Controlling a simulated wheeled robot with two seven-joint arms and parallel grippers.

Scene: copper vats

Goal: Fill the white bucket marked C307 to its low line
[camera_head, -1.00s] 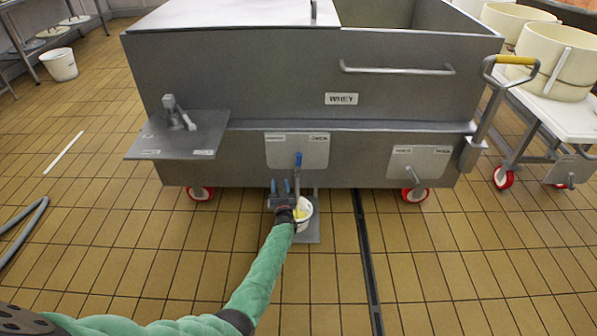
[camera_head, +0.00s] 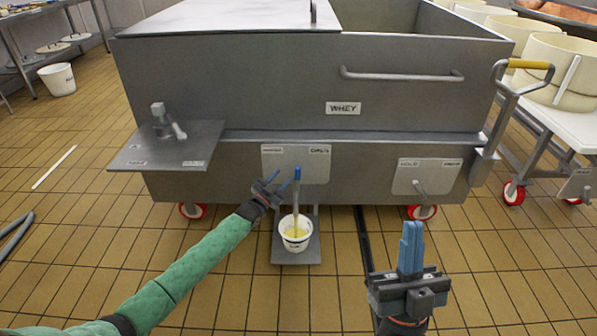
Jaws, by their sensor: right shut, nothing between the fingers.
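A white bucket (camera_head: 294,243) stands upright on a small grey floor plate (camera_head: 284,256) below the front of the steel whey vat (camera_head: 250,95). Its label is too small to read. Yellowish contents show inside it. A blue-tipped tap handle (camera_head: 297,173) stands above it on the vat's middle panel. A pale yellowish strip runs from there down into the bucket; I cannot tell surely whether it is liquid. My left gripper (camera_head: 275,184), its fingers apart and empty, is just left of the handle, above the bucket's left side. My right gripper (camera_head: 411,246) is shut and empty, right of the bucket.
A side shelf with a small tap (camera_head: 166,122) juts from the vat's left. A trolley (camera_head: 575,135) with cream tubs stands at the right. Another white bucket (camera_head: 58,79) stands far left. A dark floor drain (camera_head: 366,260) runs right of the bucket. Tiled floor is open in front.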

